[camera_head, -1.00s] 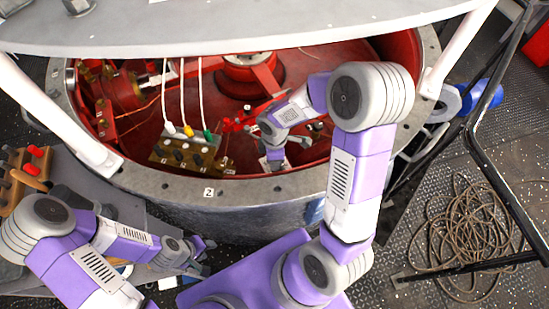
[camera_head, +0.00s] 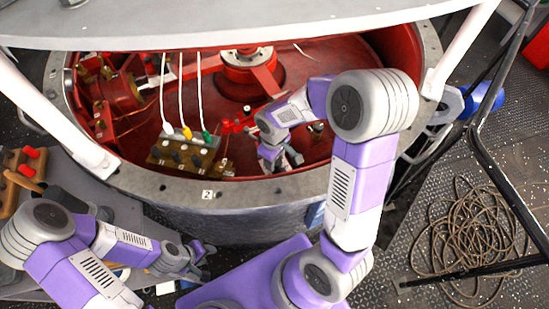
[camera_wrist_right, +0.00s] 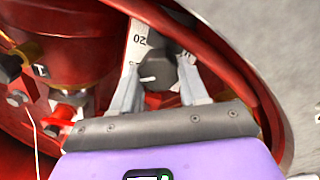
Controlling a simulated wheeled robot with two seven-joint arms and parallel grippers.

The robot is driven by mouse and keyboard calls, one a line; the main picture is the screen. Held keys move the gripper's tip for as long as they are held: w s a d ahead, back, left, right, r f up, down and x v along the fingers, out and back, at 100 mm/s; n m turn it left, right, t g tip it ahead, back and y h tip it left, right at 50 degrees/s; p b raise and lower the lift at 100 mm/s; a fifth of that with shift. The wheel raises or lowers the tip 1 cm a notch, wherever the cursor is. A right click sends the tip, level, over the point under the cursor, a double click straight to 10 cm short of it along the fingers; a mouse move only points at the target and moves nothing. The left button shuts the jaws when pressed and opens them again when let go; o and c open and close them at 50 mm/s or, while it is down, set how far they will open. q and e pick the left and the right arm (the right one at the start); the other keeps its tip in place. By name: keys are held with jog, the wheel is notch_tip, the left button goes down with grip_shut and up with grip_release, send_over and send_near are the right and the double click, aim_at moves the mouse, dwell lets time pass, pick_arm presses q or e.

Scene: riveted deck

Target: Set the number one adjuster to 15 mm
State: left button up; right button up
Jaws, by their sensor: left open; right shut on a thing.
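In the right wrist view a dark adjuster knob (camera_wrist_right: 160,70) with a white mark sits between the two fingers of my right gripper (camera_wrist_right: 158,84). The gripper is shut on it. A pale scale plate (camera_wrist_right: 138,38) with the number 20 shows beside the knob; the rest of the scale is hidden. A small label (camera_wrist_right: 40,70), apparently a 1, is on the red housing to the left. In the head view my right gripper (camera_head: 280,163) reaches down inside the red drum near its front rim, and its arm hides the knob. My left gripper (camera_head: 202,252) is open and empty outside the drum.
The drum's grey rim (camera_head: 160,185) carries a label 2 (camera_head: 207,194). A brass block (camera_head: 185,155) with white cables stands inside, left of my right gripper. A white cover (camera_head: 250,30) overhangs the drum. Coiled cable (camera_head: 470,235) lies on the deck at right.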

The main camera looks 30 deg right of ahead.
dwell(0.5)
jog(key=o, duration=1.1)
jog(key=shift+c, duration=0.2)
jog(key=shift+r, duration=0.15)
notch_tip(320, 180, up, 7)
jog(key=shift+a+r+p, duration=0.1)
jog(key=shift+r+p, duration=0.1)
jog(key=shift+p, duration=1.05)
